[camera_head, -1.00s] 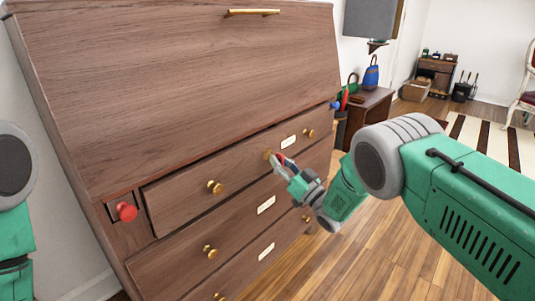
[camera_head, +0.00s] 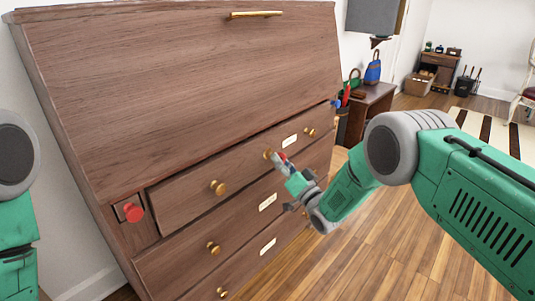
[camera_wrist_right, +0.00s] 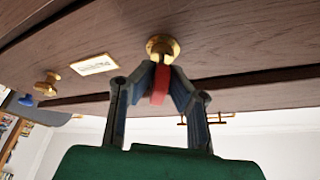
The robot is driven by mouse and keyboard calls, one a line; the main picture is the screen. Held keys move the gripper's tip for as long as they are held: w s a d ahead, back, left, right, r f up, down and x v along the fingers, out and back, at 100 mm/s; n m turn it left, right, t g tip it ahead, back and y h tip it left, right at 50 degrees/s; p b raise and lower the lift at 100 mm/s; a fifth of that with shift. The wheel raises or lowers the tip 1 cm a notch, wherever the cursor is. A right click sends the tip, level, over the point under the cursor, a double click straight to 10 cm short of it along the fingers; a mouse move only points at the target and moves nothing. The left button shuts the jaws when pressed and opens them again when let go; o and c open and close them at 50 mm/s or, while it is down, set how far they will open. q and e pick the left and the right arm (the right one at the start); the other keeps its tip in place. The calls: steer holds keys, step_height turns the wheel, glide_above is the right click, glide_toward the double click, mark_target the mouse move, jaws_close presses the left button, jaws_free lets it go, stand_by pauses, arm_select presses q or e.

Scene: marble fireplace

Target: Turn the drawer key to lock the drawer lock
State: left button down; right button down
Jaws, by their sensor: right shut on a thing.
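The drawer key (camera_wrist_right: 160,84) is red and shows between the fingertips of my right gripper (camera_wrist_right: 162,75) in the right wrist view. The gripper is shut on it. The key's front end meets the round brass drawer lock (camera_wrist_right: 162,46) on the wooden drawer front; how deep it sits is hidden. In the head view my right gripper (camera_head: 279,161) is at the brass lock (camera_head: 267,153) on the top drawer (camera_head: 240,172), between two knobs. Only a small bit of red shows there. My left arm shows at the left edge; its gripper is out of view.
The drawer has brass knobs (camera_head: 218,187) and a pale label plate (camera_head: 289,141). A red knob (camera_head: 133,212) sits at the left of the cabinet (camera_head: 185,85). A small side table (camera_head: 372,107) stands behind on the right. Open wooden floor (camera_head: 370,255) lies below my right arm.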

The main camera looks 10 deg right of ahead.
steer(key=m, duration=0.1)
steer(key=m+h+p, duration=0.1)
steer(key=m, duration=0.1)
steer(key=m+h+p, duration=0.1)
steer(key=m, duration=0.1)
steer(key=shift+r, duration=0.25)
steer(key=shift+a+f+m+g+h, duration=0.1)
steer(key=shift+m+g+h, duration=0.2)
steer(key=shift+m, duration=0.5)
